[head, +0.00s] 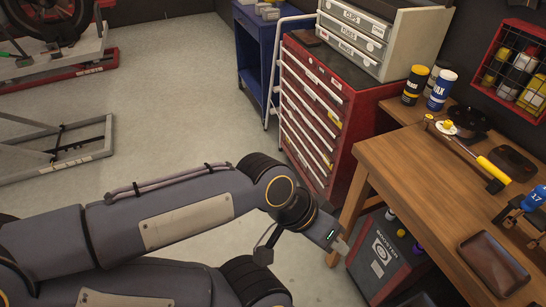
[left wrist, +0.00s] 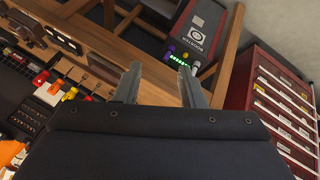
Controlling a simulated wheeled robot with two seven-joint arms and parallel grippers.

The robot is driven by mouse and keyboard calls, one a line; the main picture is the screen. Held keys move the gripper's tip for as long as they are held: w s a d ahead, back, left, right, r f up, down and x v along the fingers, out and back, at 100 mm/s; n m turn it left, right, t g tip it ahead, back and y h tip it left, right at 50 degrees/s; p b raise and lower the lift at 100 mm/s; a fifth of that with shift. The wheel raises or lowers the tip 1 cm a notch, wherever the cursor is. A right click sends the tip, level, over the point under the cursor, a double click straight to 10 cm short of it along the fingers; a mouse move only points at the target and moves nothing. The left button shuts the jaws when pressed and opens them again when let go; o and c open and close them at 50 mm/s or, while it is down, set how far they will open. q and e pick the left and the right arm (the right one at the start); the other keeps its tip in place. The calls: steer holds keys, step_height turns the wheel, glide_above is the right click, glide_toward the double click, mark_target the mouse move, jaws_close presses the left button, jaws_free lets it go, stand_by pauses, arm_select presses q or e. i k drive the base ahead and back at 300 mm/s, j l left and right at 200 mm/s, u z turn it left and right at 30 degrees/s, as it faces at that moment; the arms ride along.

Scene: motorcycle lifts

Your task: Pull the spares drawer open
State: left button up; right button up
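A small grey drawer unit (head: 352,38) with several labelled drawers stands on top of the red tool chest (head: 318,112). Its drawers look shut. Its labels are small, and I cannot tell for sure which drawer is the spares drawer. My left gripper (head: 338,243) is low in front of the bench, below and apart from the drawers. In the left wrist view its two fingers (left wrist: 158,88) are apart with nothing between them. My right gripper does not show.
A wooden workbench (head: 432,170) stands right of the chest, with cans, a tray and tools on it. A dark box (head: 384,258) sits under it. A blue cart (head: 254,50) is left of the chest. The floor (head: 190,110) in front is clear.

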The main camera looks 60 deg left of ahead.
mark_target(316, 177)
steer(key=u, duration=1.65)
steer(key=i+j, duration=0.4)
steer(key=i+j+z, duration=0.1)
steer(key=i+j, duration=0.3)
steer(key=i+j+z, duration=0.1)
steer(key=i+j, duration=0.3)
steer(key=j, duration=0.15)
steer(key=i+j, duration=0.35)
steer(key=j, duration=0.15)
steer(key=i+j+z, duration=0.1)
steer(key=i+j, duration=0.65)
steer(key=j, duration=0.25)
steer(key=z, duration=0.05)
